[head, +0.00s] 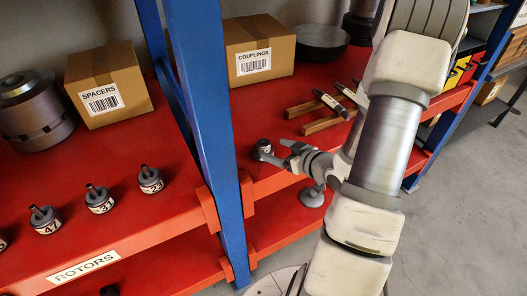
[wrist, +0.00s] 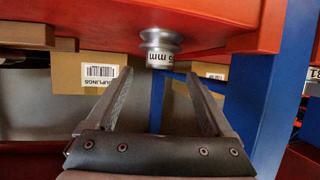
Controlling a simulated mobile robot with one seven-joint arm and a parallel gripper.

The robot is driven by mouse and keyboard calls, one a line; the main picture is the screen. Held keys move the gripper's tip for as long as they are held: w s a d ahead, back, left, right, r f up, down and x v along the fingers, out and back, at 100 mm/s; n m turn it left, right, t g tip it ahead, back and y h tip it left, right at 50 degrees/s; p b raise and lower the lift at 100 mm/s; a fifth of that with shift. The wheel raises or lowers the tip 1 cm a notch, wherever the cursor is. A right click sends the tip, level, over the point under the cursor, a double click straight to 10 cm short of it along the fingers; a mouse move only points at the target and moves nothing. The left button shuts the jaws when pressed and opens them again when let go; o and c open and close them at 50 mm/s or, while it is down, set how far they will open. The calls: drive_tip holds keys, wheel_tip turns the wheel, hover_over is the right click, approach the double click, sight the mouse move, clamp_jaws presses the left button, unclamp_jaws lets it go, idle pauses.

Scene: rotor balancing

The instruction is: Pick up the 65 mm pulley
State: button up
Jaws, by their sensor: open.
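A small metal pulley (head: 263,149) stands on the red shelf just right of the blue post in the head view. In the wrist view the grooved grey pulley (wrist: 160,42) has a white band; only part of its label, ending in "mm", is legible. My gripper (head: 282,156) is at the front of the shelf, close to the pulley on its right. In the wrist view my gripper (wrist: 159,76) is open and empty, its fingers pointing towards the pulley. The pulley lies beyond the fingertips, roughly centred between them; I see no contact.
A blue post (head: 213,110) stands close to the pulley's left. Behind are wooden bars (head: 325,115) with shafts and a COUPLINGS box (head: 258,50). Left of the post are several labelled rotors (head: 100,200) and a SPACERS box (head: 108,85). The shelf between pulley and COUPLINGS box is clear.

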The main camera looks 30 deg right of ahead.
drive_tip(key=x, duration=0.9)
drive_tip(key=shift+w+a+f, duration=0.1)
drive_tip(key=shift+w, duration=0.2)
clamp_jaws()
